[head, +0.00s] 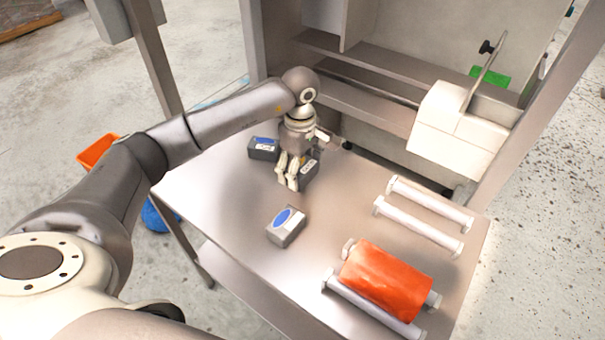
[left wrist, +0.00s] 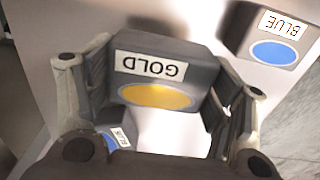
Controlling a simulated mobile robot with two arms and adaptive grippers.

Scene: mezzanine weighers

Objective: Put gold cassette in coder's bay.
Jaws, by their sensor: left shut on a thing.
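The gold cassette (left wrist: 150,72) is a dark grey block with a white GOLD label and a yellow oval, seen upside down in the left wrist view. My left gripper (head: 293,176) has its fingers on both sides of it and is shut on it. In the head view the cassette (head: 309,174) is partly hidden by the fingers, over or on the steel table. I cannot tell whether it touches the table. A white machine with a lever (head: 455,128) at the table's back right may be the coder; its bay is not clearly visible. My right gripper is not in view.
A blue cassette (head: 263,149) stands just left of the gripper, and another (head: 286,227) nearer the front of the steel table (head: 225,195). An orange roll (head: 385,282) and white rollers (head: 430,203) occupy the right side. A steel frame with shelves (head: 335,62) rises behind.

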